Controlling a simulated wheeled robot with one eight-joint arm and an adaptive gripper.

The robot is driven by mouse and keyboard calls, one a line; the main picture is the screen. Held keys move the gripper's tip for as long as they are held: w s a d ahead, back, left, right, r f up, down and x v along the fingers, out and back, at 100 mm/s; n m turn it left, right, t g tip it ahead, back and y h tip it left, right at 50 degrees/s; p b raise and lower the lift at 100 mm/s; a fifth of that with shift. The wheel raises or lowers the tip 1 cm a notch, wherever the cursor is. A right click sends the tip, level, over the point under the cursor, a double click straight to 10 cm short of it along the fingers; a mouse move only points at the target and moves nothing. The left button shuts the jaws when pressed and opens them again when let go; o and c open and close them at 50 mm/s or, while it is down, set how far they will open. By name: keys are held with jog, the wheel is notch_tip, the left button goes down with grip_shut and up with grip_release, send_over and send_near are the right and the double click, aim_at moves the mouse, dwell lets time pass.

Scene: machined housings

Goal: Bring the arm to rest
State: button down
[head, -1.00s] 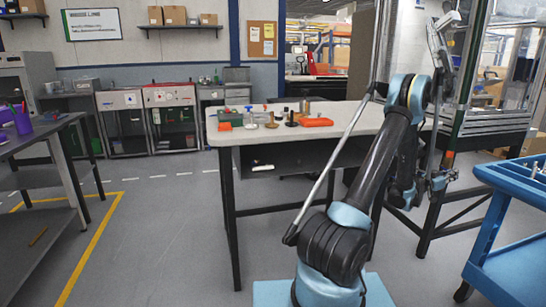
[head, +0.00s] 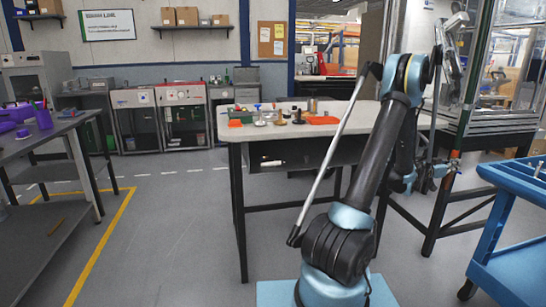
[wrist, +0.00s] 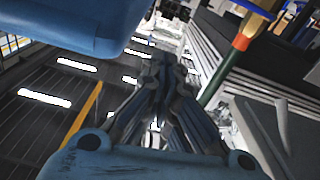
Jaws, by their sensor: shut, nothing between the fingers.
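A white-topped workbench (head: 350,113) holds several small parts and orange trays (head: 322,120). A blue cart (head: 515,210) stands at the right, near my arm. A metal-framed enclosure (head: 497,110) stands behind. A dark table (head: 45,135) is at the left, with open floor between.

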jog(key=w+a+r+n+y, duration=0.1)
jog(key=a+r, duration=0.3)
jog(key=a, duration=0.3)
jog(key=a+r+y, duration=0.2)
jog(key=a+r, duration=0.1)
jog(key=a, duration=0.5)
jog(key=s+a+n+y, duration=0.2)
jog(key=a, duration=0.6)
jog(key=s+a+n+y, duration=0.1)
jog(key=s+a+y, duration=0.1)
jog(key=a, duration=0.6)
jog(key=s+a+f+n+y, duration=0.3)
jog(key=s+a, duration=0.5)
jog(key=a, duration=0.4)
jog(key=s+a+f+n+y, duration=0.4)
jog(key=s+a, duration=0.4)
jog(key=a, duration=0.4)
jog(key=s+a+f+n+y, duration=0.4)
jog(key=s+a, duration=0.4)
jog(key=a, duration=0.5)
jog(key=shift+s+f+g, duration=0.3)
jog(key=shift+f+g, duration=0.1)
jog(key=shift+f, duration=0.25)
jog(key=shift+w+f, duration=0.2)
jog(key=shift+w, duration=0.25)
